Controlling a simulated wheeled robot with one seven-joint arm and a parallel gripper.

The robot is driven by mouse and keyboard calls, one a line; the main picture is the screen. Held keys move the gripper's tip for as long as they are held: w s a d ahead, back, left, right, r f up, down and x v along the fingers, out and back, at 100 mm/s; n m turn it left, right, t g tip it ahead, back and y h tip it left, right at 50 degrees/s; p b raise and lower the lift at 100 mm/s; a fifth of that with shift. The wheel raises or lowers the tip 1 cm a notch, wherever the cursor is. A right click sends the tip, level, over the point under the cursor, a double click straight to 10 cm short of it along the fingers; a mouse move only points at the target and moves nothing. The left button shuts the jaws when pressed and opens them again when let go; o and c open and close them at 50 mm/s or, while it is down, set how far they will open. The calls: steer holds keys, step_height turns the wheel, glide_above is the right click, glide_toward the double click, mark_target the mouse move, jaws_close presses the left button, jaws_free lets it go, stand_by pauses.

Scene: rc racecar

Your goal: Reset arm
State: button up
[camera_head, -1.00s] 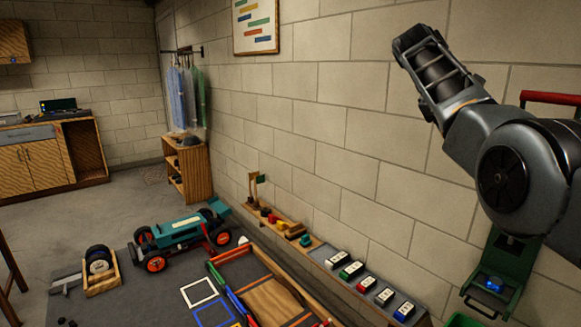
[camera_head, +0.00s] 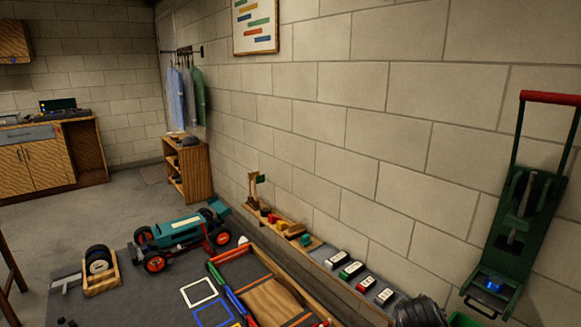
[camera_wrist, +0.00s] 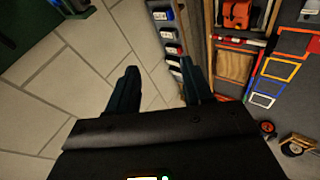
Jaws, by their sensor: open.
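My gripper (camera_wrist: 158,82) shows in the wrist view with its two dark fingers spread apart and nothing between them. Past the fingertips are the pale block wall and a strip with several small coloured boxes. In the head view only a dark ribbed part of my arm (camera_head: 422,310) shows at the bottom edge, right of the box strip. The gripper itself is not visible in that view.
A teal racecar (camera_head: 182,232) stands on the dark mat at left. A wooden-framed tray (camera_head: 268,298) lies at bottom centre. Coloured boxes (camera_head: 350,271) line the wall's foot. A green press with a red handle (camera_head: 550,98) stands at right. The wall's middle is clear.

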steer(key=s+a+f+m+t+y, duration=0.1)
steer(key=s+a+f, duration=0.1)
steer(key=s, duration=0.8)
steer(key=s+a+f+m+t+y, duration=0.1)
steer(key=s+a+f+t, duration=0.1)
steer(key=s, duration=0.8)
steer(key=s+a+f+t+y, duration=0.1)
steer(key=s+a+f, duration=0.15)
steer(key=s, duration=0.75)
steer(key=s+a+r+m+t+y, duration=0.1)
steer(key=s+r+m+t, duration=0.2)
steer(key=s+r, duration=2)
steer(key=shift+a+m+t+y, duration=0.3)
steer(key=shift+a+m, duration=0.05)
steer(key=shift+m, duration=0.65)
